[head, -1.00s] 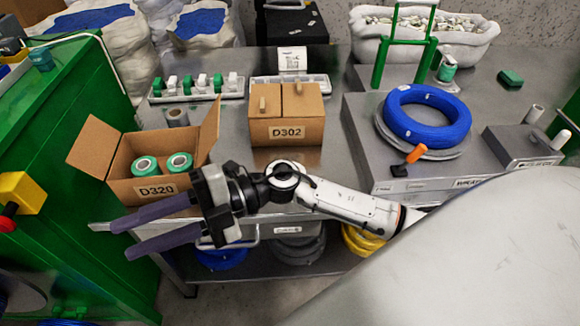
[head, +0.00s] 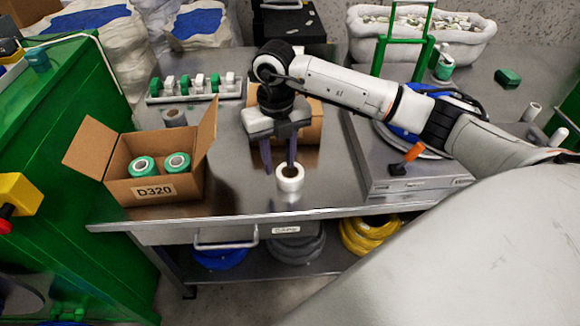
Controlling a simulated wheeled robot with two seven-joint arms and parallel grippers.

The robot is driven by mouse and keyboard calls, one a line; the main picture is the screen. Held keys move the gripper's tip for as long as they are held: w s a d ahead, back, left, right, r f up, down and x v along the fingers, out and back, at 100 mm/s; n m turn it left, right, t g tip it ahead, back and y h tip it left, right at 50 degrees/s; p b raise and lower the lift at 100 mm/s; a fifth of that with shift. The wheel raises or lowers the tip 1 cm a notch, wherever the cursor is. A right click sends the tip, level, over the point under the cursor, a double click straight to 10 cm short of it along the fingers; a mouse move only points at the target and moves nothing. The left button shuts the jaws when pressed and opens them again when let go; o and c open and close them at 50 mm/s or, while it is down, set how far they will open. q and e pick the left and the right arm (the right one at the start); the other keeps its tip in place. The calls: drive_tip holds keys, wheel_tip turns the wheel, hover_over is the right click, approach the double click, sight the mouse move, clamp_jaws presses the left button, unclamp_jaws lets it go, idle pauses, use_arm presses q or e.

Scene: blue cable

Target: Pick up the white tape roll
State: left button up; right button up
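The white tape roll (head: 289,184) stands on the metal table near its front edge, with its hole facing up. My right gripper (head: 279,170) points down at it from above, with its two dark fingers spread apart. One finger ends at the roll's hole, and I cannot tell whether it is inside or behind it. The other finger is to the left of the roll. Nothing is held between the fingers. My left gripper is not in view.
An open cardboard box (head: 154,190) marked D320 holds two green rolls on the left. Another cardboard box (head: 312,127) is mostly hidden behind my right gripper. A grey platform (head: 408,178) stands to the right. The table front between them is mostly clear.

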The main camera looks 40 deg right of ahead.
sight(280, 175)
wheel_tip(280, 175, down, 6)
drive_tip(key=shift+d+r, duration=0.1)
drive_tip(key=shift+r, duration=0.1)
drive_tip(key=shift+s, duration=0.1)
clamp_jaws()
